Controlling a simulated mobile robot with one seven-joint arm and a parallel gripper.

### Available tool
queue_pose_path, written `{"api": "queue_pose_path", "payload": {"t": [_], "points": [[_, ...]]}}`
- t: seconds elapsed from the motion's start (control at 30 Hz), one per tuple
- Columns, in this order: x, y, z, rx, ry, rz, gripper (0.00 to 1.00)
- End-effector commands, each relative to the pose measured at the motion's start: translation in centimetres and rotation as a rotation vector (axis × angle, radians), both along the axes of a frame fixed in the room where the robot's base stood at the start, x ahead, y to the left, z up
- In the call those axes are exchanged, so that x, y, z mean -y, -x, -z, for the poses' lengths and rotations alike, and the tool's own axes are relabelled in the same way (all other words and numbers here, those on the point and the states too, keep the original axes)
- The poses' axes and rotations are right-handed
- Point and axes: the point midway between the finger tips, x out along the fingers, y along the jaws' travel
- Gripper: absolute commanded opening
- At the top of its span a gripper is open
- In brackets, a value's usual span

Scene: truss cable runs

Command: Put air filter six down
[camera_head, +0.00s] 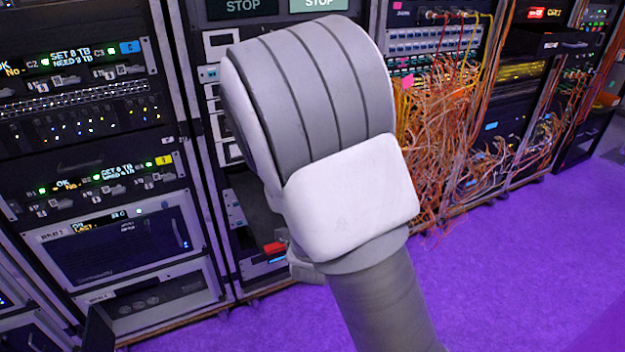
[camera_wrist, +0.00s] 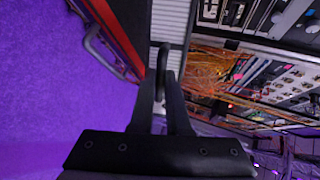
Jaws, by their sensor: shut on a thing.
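In the wrist view my gripper (camera_wrist: 163,82) reaches up from the bottom edge, its two dark fingers close together. It is shut on a dark upright loop (camera_wrist: 163,60), which looks like a handle. Behind the loop is a pale grey, finely ribbed panel (camera_wrist: 171,22), apparently the air filter; I see no number on it. Whether the loop belongs to the panel I cannot tell for sure. In the head view my arm covers the middle, and the fingers and the filter are hidden behind it.
A red and black edge (camera_wrist: 118,32) and a metal handle (camera_wrist: 98,48) lie left of the panel. Equipment racks (camera_head: 90,130) line the back in the head view. Loose orange cables (camera_head: 450,140) hang at the right. The purple floor (camera_head: 530,270) is clear at the lower right.

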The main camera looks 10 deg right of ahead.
Motion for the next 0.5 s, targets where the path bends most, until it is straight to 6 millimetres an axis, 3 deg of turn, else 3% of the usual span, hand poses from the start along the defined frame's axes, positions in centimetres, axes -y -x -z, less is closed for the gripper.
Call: {"api": "queue_pose_path", "payload": {"t": [0.03,0.1,0.5], "points": [[-0.2,0.0,-1.5,-0.002,0.007,0.009,0.00],[-0.3,0.0,-1.9,0.003,0.011,0.028,0.00],[-0.4,0.5,-3.1,0.044,0.031,0.083,0.00]]}}
